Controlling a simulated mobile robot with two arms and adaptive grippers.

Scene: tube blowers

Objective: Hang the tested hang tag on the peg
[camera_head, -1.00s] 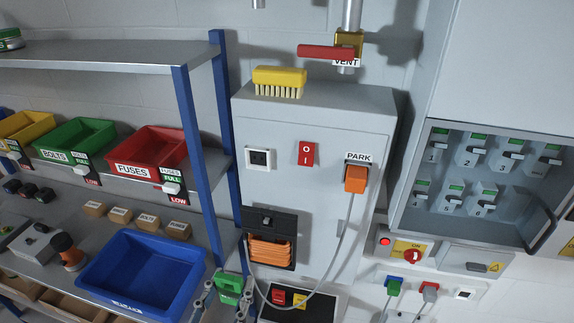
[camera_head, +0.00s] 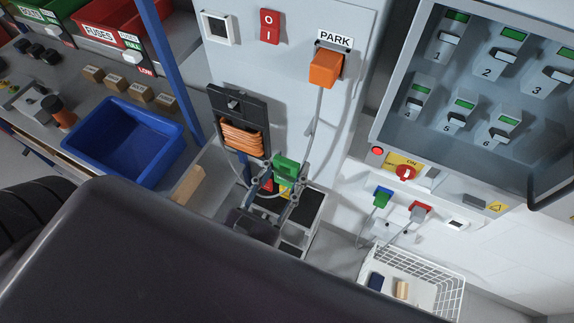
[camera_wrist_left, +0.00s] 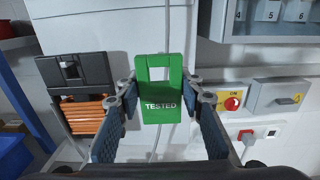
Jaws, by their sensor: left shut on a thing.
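The green hang tag (camera_head: 287,165) is held by my left gripper (camera_head: 284,178), in front of the grey cabinet. In the left wrist view the tag (camera_wrist_left: 162,88) is upright, its word TESTED readable and a rectangular opening near its top. My left gripper (camera_wrist_left: 160,92) is shut on its side edges. A small grey stub (camera_head: 234,104) sticks out of the black panel to the left of the tag, also seen in the left wrist view (camera_wrist_left: 69,66). I cannot tell for sure whether this is the peg. My right gripper is not in view.
Orange ribbed pieces (camera_head: 241,137) sit low in the black panel. An orange plug (camera_head: 326,68) under PARK trails a grey cable beside the tag. A blue bin (camera_head: 124,143) stands on the left shelf, a white wire basket (camera_head: 434,283) at lower right.

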